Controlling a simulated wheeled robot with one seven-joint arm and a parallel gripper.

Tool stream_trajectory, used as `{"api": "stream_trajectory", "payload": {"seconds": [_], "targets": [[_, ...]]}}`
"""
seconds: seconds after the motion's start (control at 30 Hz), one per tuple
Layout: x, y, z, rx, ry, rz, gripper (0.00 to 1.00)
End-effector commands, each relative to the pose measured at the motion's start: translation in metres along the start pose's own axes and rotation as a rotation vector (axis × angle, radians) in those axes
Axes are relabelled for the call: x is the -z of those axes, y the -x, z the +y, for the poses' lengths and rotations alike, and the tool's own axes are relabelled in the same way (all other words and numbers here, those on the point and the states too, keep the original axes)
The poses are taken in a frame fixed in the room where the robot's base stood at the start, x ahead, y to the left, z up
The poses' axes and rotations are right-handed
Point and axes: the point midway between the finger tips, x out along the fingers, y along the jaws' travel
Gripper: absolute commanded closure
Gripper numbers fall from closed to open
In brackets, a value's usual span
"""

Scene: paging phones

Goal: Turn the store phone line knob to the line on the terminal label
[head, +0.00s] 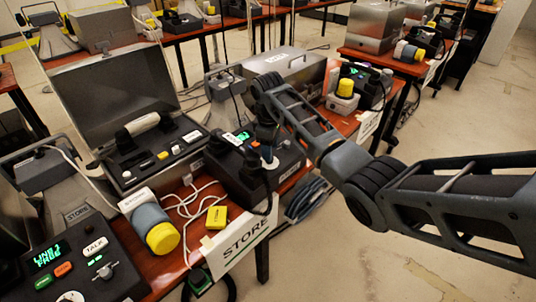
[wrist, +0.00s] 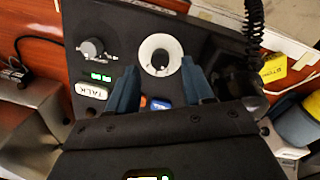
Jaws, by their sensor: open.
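A black desk phone (head: 245,180) stands on the red-brown table behind the hanging STORE sign (head: 245,237). Its round white dial with a dark centre (wrist: 161,55) is in the wrist view, and a smaller grey knob (wrist: 92,48) is to its left. Below them are a white TALK button (wrist: 93,90), a small green display and a blue button (wrist: 161,102). My gripper (wrist: 158,68) is open, its two blue-grey fingers either side of the white dial's lower edge. I cannot tell whether they touch it. A yellow STORE label (wrist: 273,68) lies right of the phone. The dial's setting is unreadable.
Another black phone (head: 75,265) with a green line display stands at the lower left. An open grey case (head: 112,95) and a grey-yellow cylinder (head: 155,228) are nearby. A coiled black cord (wrist: 255,20) runs beside the phone. Loose white cables cross the table.

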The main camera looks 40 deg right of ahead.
Motion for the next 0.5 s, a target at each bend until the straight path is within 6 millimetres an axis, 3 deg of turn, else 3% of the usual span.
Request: {"api": "stream_trajectory", "payload": {"seconds": [0.2,0.5], "targets": [[0.0,-0.028,0.0,0.001,0.0,-0.001,0.49],[0.0,-0.036,0.0,0.0,0.0,0.001,0.49]]}}
